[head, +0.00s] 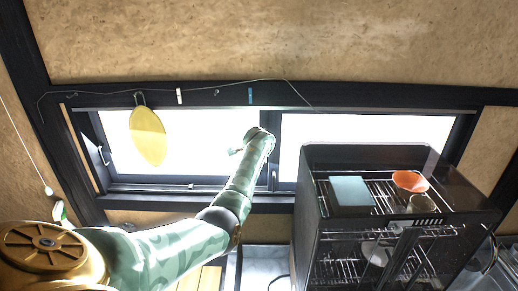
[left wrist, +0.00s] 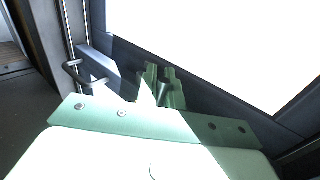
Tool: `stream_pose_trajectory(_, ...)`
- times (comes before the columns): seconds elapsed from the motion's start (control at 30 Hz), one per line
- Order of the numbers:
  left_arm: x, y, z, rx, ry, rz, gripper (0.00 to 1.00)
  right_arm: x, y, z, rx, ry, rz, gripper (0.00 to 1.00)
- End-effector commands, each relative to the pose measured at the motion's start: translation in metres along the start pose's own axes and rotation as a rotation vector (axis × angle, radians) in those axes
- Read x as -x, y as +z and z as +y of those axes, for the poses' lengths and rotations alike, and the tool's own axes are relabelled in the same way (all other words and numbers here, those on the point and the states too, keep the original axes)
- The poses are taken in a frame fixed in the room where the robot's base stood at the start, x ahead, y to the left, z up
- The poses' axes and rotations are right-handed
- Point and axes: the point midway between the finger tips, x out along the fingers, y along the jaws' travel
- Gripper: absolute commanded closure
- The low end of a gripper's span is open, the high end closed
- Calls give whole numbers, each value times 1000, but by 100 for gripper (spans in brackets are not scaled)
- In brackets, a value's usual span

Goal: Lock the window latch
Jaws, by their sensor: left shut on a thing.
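The window (head: 190,150) has dark frames, bright panes and an upright middle post. My left arm reaches up to this post, and its gripper is hidden from the head view by the wrist. A slim dark handle (head: 273,179) shows on the post, just right of my arm. In the left wrist view, a dark curved handle (left wrist: 76,72) stands out from the frame, left of my left gripper (left wrist: 161,86). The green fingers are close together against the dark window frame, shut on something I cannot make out. I cannot tell which part is the latch. My right gripper is not in view.
A black glass-fronted cabinet (head: 309,217) with wire racks stands close to the right of my arm. It has a blue block (head: 350,191) and an orange bowl (head: 410,181) on it. A yellow oval (head: 147,136) hangs before the left pane. A thin cord runs above.

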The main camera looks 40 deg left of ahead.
Motion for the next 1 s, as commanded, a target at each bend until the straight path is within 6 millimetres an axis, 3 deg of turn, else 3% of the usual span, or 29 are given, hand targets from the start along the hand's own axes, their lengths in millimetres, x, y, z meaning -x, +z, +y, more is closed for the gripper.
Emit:
stream_pose_trajectory(0.2, 0, 0, -1, 0, -2, -1, 100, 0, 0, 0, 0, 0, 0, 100)
stream_pose_trajectory(0.23, 0, 0, -1, 0, -2, -1, 83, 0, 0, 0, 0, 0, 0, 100)
stream_pose_trajectory(0.3, 0, 0, -1, 0, -2, -1, 69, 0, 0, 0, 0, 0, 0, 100)
stream_pose_trajectory(0.73, 8, -1, 0, 1, -4, 1, 69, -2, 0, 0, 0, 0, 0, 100)
stream_pose_trajectory(0.87, 26, -1, 1, 2, -5, 2, 69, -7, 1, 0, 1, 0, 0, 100)
stream_pose_trajectory(1.0, 58, 0, 0, 3, -5, 1, 69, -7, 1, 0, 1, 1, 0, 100)
